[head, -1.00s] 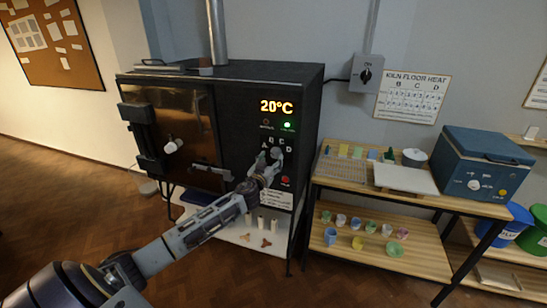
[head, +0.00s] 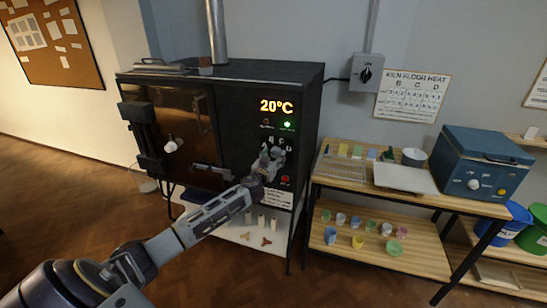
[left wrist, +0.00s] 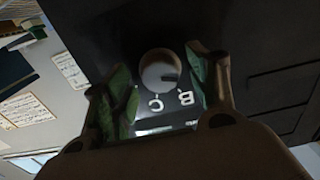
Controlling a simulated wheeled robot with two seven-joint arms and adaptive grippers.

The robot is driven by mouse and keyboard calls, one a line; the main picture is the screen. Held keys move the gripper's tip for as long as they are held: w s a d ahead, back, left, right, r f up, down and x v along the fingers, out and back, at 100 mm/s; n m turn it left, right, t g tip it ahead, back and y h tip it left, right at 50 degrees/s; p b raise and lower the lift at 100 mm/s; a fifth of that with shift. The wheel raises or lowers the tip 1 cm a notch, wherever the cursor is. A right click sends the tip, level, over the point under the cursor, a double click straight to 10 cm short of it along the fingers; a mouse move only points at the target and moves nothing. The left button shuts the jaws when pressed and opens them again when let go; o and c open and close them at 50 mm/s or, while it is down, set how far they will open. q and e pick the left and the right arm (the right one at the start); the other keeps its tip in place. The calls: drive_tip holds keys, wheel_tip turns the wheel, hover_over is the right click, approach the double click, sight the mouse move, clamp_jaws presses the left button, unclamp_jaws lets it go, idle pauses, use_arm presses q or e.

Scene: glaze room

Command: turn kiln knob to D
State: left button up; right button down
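The black kiln (head: 225,71) stands ahead, with a lettered dial on its front panel. In the head view my left gripper (head: 268,161) is at the dial and hides the knob; letters B, C and D show just above and right of it. In the left wrist view the round, pale kiln knob (left wrist: 160,70) sits between the two spread fingers of the left gripper (left wrist: 160,90). Dark gaps show on both sides of it, so the gripper looks open around it. Letters B and C show upside down below the knob. Its pointing direction is unclear. My right gripper is not in view.
The kiln display (head: 276,106) reads 20°C, above a lit green lamp. A red button (head: 285,179) is just below the dial. A wooden shelf unit (head: 383,254) with small cups stands to the right. A wall switch (head: 367,74) and a chart (head: 412,96) hang behind.

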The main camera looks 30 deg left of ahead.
use_arm(q)
drive_tip(key=c, duration=1)
